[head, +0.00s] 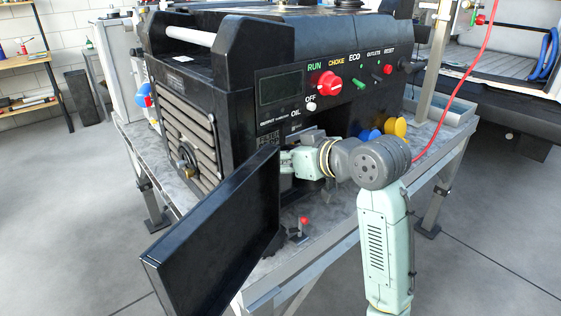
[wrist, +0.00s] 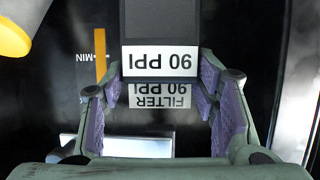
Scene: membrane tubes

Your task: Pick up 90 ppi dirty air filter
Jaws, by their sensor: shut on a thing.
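The 90 ppi air filter (wrist: 165,22) is a dark block with a white "90 PPI" label, upside down in the wrist view. My gripper (wrist: 160,78) is shut on it, with purple-padded fingers on its left and right sides. A second white label (wrist: 158,96) reading "FILTER 90 PPI" shows on the dark surface beyond. In the head view my wrist reaches into the lower front of the black generator (head: 240,110). The filter and my fingertips are hidden there.
An open black door panel (head: 215,240) stands left of my arm, close to it. A small red-topped lever (head: 303,222) stands on the bench beneath. An orange strip (wrist: 101,55) and a yellow part (wrist: 12,36) are near the fingers. Blue and yellow caps (head: 397,127) are right of my wrist.

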